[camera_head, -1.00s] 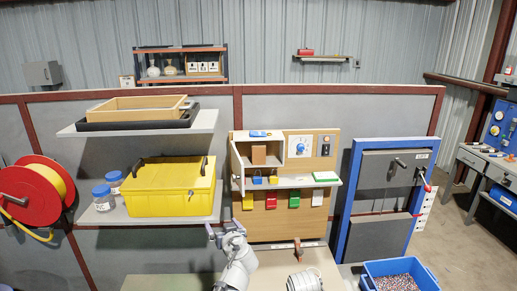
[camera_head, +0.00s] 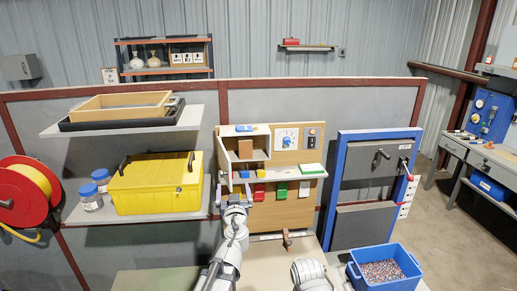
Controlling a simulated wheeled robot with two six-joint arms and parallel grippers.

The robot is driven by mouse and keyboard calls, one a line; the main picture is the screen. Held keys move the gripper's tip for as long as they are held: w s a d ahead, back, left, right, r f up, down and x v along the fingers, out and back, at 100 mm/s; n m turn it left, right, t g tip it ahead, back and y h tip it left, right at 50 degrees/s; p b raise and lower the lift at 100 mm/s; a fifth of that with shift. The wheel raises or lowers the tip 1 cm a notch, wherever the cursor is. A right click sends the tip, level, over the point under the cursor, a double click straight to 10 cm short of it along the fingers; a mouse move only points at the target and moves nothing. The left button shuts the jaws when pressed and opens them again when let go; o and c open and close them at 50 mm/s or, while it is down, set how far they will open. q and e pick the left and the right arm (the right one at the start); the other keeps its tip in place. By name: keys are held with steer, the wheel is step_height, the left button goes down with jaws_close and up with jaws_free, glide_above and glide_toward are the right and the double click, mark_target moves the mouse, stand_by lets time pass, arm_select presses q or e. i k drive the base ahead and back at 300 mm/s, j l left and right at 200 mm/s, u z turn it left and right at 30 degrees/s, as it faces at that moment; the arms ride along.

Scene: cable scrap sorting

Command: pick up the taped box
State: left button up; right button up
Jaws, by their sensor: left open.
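A small brown box (camera_head: 245,148), the only likely taped box, sits in the open cubby of the wooden wall station (camera_head: 271,216). Tape on it is too small to make out. My left gripper (camera_head: 236,189) is open and empty, in front of the station's left side. It appears below the brown box in the picture, apart from it, near the shelf with the small blue and yellow padlocks (camera_head: 261,174). Part of my right arm shows at the bottom centre; its gripper is not visible.
A yellow case (camera_head: 156,190) and jars (camera_head: 91,197) stand on the shelf at left, below a wooden tray (camera_head: 122,105). Red and green tags (camera_head: 281,190) hang under the station's ledge. A blue bin (camera_head: 386,271) stands at lower right.

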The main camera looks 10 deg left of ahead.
mark_target(244, 143)
steer(key=z, duration=0.7)
steer(key=i+z, duration=0.1)
steer(key=z, duration=1.35)
steer(key=j+z, duration=0.1)
steer(key=z, duration=0.6)
steer(key=i+j+z, duration=0.1)
steer(key=z, duration=1.35)
steer(key=j+z, duration=0.1)
steer(key=z, duration=1.3)
steer(key=u, duration=0.55)
steer(key=k+u, duration=0.1)
steer(key=u, duration=0.45)
steer(key=j+u, duration=0.1)
steer(key=u, duration=0.5)
steer(key=k+j+u, duration=0.1)
steer(key=u, duration=1)
steer(key=j+u, duration=0.15)
steer(key=u, duration=0.4)
steer(key=j+u, duration=0.1)
steer(key=u, duration=0.45)
steer(key=j+u, duration=0.1)
steer(key=u, duration=0.45)
